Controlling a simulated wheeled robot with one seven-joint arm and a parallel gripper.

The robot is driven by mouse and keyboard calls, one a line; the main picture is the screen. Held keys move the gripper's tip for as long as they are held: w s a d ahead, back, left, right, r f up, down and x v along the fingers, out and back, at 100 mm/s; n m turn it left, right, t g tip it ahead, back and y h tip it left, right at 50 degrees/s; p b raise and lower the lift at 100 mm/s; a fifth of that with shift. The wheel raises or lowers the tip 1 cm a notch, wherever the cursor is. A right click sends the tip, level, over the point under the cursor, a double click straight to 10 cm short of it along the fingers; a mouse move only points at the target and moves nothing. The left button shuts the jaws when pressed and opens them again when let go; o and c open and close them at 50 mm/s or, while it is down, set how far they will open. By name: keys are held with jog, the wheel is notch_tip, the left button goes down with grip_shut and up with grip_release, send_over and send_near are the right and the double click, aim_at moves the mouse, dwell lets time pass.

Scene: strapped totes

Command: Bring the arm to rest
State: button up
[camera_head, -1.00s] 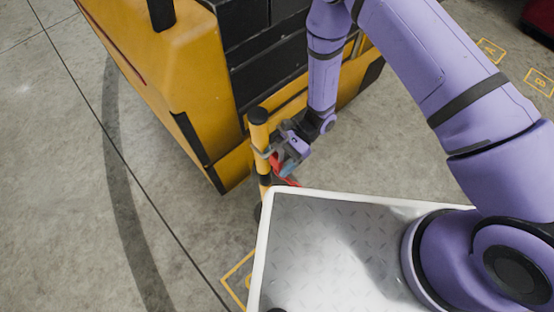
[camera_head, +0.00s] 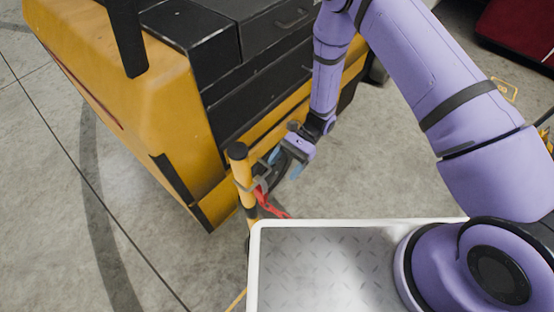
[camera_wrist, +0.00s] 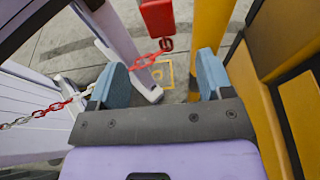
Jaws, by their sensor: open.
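My arm is purple and reaches down over the floor. My gripper (camera_head: 285,163) has blue fingertips, which stand apart with nothing between them. It is just right of a yellow and black post (camera_head: 241,180), apart from it. In the wrist view my gripper (camera_wrist: 161,80) shows the same open gap. A red and white chain (camera_wrist: 150,58) hangs beyond the fingers from a red block (camera_wrist: 157,17). In the head view red chain (camera_head: 270,208) shows at the post, below the gripper.
A large yellow and black vehicle (camera_head: 185,110) stands left of and behind the gripper. A white-rimmed metal plate (camera_head: 320,223) lies in front, below my arm. A dark red object (camera_head: 515,35) is at the top right. Bare concrete floor (camera_head: 385,160) lies right of the gripper.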

jog(key=shift+w+d, duration=0.1)
jog(key=w+d+r+n+t+h, duration=0.15)
jog(key=d+r, duration=0.25)
jog(key=r, duration=0.6)
jog(key=w+d+r+n+t+h, duration=0.1)
jog(key=d+r+n+t, duration=0.15)
jog(key=r, duration=0.85)
jog(key=w+d+r+n+t+h, duration=0.15)
jog(key=d+r, duration=0.35)
jog(key=r, duration=0.5)
jog(key=s+d+r+n+t+h, duration=0.2)
jog(key=s+d+r+t+h, duration=0.3)
jog(key=s+d+r+t, duration=0.6)
jog(key=s+d+r, duration=0.6)
jog(key=r, duration=0.2)
jog(key=shift+r, duration=0.4)
jog(key=shift+n, duration=0.25)
